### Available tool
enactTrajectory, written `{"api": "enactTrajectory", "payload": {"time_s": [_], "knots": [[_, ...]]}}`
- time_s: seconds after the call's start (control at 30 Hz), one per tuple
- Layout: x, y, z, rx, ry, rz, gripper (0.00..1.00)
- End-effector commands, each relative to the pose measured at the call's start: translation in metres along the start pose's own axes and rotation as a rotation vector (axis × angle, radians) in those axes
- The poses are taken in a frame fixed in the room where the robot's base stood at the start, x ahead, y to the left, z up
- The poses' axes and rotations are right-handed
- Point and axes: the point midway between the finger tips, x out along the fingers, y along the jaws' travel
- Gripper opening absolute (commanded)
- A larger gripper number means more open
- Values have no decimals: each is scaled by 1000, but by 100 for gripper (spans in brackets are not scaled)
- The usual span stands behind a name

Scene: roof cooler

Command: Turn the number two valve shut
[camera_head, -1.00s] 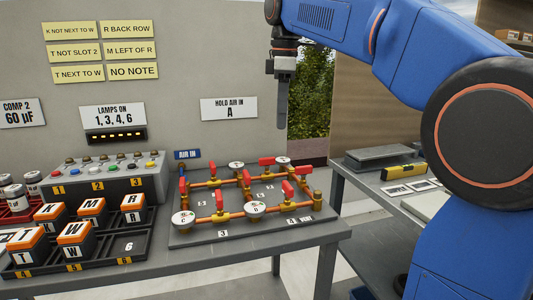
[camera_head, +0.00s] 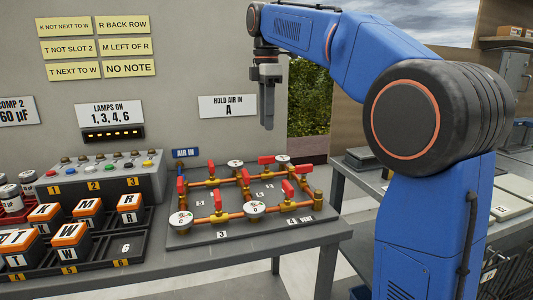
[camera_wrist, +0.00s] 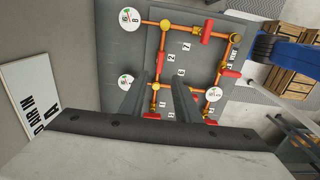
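The valve board (camera_head: 215,240) lies on the bench with orange pipes, red-handled valves, round white gauges and small number tags. A tag reading 2 (camera_wrist: 172,46) shows in the wrist view, beside a tag reading 7. A red handle (camera_wrist: 160,65) lies on the pipe run near the 2; I cannot be sure it is the number two valve's. In the head view a red handle (camera_head: 266,160) stands between the two far gauges. My gripper (camera_head: 268,127) points down above the board's far side, apart from the valves. In the wrist view its fingers (camera_wrist: 158,85) are spread and empty.
A lamp box (camera_head: 105,178) and a tray of lettered blocks (camera_head: 125,248) stand left of the board. The wall behind bears a sign (camera_head: 228,106) reading HOLD AIR IN A. Another table (camera_head: 350,178) stands to the right past a gap.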

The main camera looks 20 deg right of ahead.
Motion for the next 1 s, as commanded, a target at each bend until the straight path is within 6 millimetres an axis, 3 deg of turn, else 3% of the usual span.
{"api": "enactTrajectory", "payload": {"time_s": [0.5,0.73,1.0], "knots": [[87,-1,0,1,0,-1,30],[106,0,0,1,0,1,30],[109,0,0,1,0,2,30]]}}
